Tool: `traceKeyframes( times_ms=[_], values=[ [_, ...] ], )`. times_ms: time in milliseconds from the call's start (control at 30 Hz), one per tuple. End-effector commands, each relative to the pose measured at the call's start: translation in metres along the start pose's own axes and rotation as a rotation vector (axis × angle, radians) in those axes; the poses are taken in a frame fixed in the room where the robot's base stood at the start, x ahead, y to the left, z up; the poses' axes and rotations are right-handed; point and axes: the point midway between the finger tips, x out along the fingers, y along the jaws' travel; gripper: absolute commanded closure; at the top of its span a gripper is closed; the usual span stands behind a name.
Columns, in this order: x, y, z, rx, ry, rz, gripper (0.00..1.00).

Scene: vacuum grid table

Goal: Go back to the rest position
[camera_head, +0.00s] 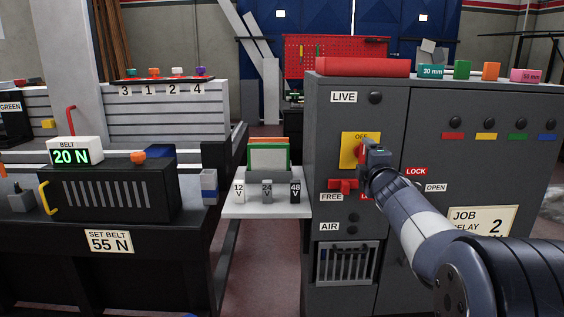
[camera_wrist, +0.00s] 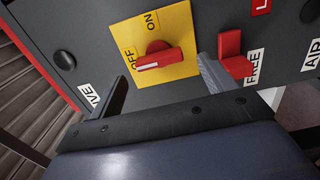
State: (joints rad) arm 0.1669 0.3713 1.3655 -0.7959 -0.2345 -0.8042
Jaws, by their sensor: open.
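My gripper (camera_head: 374,157) is in front of the yellow switch plate (camera_head: 347,151) on the grey cabinet (camera_head: 410,115). In the wrist view my gripper (camera_wrist: 163,70) is open, with one finger on each side of the red rotary knob (camera_wrist: 160,58) and nothing held. The knob's white-marked end lies towards the OFF label (camera_wrist: 130,60); the ON label is at the plate's upper edge. Whether a finger touches the knob is unclear. My arm reaches in from the lower right and hides part of the cabinet front.
A red lever (camera_head: 343,185) by the FREE label is just below the plate, close to the right finger in the wrist view. A white shelf (camera_head: 262,211) with voltage blocks is left of the cabinet. A dark belt unit (camera_head: 100,190) stands further left. Open floor shows between them.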

Motion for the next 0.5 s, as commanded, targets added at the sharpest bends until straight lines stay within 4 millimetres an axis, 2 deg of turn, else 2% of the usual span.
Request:
traceKeyframes(
  times_ms=[200, 500],
  values=[
    [0.027, 0.001, 0.0, 0.0, 0.001, 0.0, 0.21],
    [0.037, 0.0, 0.0, 0.001, 0.0, 0.0, 0.21]
  ],
)
